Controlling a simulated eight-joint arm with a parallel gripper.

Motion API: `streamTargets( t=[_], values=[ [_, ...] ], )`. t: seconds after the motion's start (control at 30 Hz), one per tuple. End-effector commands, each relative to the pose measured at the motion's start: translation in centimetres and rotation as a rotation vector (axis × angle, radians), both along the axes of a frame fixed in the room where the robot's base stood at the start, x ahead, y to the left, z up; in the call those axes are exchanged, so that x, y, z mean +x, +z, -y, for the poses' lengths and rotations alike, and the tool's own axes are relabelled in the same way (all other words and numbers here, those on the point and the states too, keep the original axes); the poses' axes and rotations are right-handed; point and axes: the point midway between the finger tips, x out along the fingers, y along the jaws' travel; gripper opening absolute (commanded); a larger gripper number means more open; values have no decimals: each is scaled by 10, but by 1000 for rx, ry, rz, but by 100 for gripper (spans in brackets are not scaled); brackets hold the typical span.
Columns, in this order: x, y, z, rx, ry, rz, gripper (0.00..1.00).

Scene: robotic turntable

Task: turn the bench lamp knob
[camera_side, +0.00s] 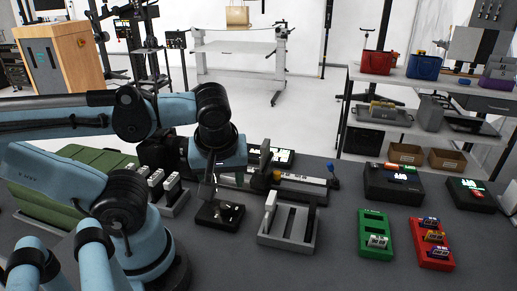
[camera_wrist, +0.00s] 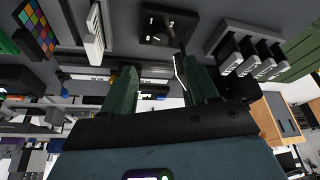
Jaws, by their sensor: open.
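A small black box (camera_side: 220,214) stands on the dark bench below my gripper (camera_side: 208,188). In the wrist view the box (camera_wrist: 165,27) shows the white marks 0, 1 and 2 on its face, and it looks like the lamp's control. The knob itself is too dark and small to make out clearly. My gripper (camera_wrist: 155,78) is open there, with two green fingers apart and nothing seen between them. A thin white edge shows beside the right finger. In the side view the fingertips are just above the box, and I cannot tell whether they touch it.
A grey slotted rack (camera_side: 290,226) stands right of the box. A green tray (camera_side: 373,235) and a red tray (camera_side: 431,243) are further right. A grey rack with white-topped pieces (camera_side: 170,192) and a green case (camera_side: 75,185) are left. Black boxes (camera_side: 393,184) lie behind.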

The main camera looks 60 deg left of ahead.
Motion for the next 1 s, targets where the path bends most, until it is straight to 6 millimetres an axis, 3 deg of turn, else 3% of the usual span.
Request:
streamTargets(
  t=[0.53,1.0],
  values=[
    [2,6,0,7,-65,-57,59],
    [37,17,-12,-88,-805,-577,59]
  ],
)
